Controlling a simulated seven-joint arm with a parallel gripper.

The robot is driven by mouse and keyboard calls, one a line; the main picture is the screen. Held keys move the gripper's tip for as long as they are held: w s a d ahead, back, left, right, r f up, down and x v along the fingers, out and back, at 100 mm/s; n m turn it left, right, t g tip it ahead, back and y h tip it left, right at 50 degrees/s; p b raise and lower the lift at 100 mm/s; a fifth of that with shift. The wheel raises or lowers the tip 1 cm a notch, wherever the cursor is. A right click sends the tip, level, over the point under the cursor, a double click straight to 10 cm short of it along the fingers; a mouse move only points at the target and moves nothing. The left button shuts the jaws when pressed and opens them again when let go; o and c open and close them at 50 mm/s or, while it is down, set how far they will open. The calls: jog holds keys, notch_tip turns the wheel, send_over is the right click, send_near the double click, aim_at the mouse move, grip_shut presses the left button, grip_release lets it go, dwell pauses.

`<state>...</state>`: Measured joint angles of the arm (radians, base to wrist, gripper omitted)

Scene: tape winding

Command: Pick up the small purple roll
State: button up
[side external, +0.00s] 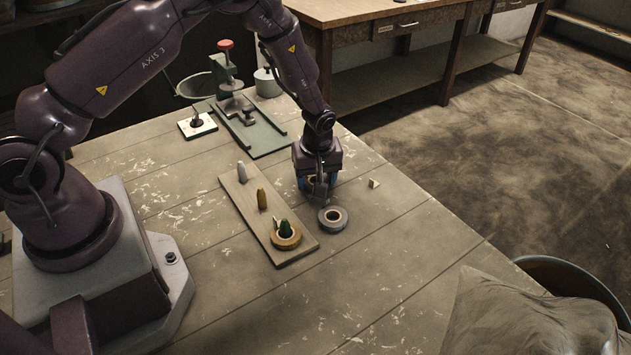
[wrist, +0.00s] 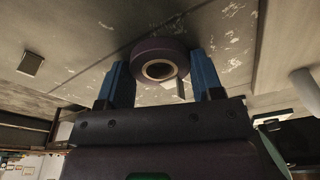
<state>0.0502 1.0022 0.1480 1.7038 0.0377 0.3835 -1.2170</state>
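The small purple roll (wrist: 152,50) shows in the wrist view, with a pale inner ring around a dark hole. It lies on the table between the two blue fingers of my gripper (wrist: 160,70). The fingers are spread, one on each side of the roll; I cannot tell whether they touch it. In the side view my gripper (side external: 318,186) points down close to the table, to the right of the peg board, and hides most of the roll.
A grey roll (side external: 343,222) lies just in front of my gripper. The peg board (side external: 248,205) holds a grey, a yellow and a green peg, with a tan roll (side external: 287,242) around the green one. A small pale block (side external: 374,183) lies to the right. The front table is clear.

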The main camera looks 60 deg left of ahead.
jog(key=shift+r, duration=0.1)
jog(key=shift+r, duration=1.5)
jog(key=s+d+r, duration=0.1)
jog(key=s+r, duration=0.9)
jog(key=s, duration=0.4)
jog(key=a+n, duration=0.2)
jog(key=a, duration=0.1)
jog(key=a+f+n, duration=0.1)
jog(key=a, duration=0.2)
jog(key=a+f+n+g, duration=0.1)
jog(key=a+n, duration=0.1)
jog(key=a, duration=0.2)
jog(key=shift+w+n, duration=0.25)
jog(key=shift+n, duration=0.05)
jog(key=shift+w+a, duration=0.15)
jog(key=shift+w, duration=0.05)
jog(key=shift+w+f, duration=0.1)
jog(key=shift+f, duration=1.7)
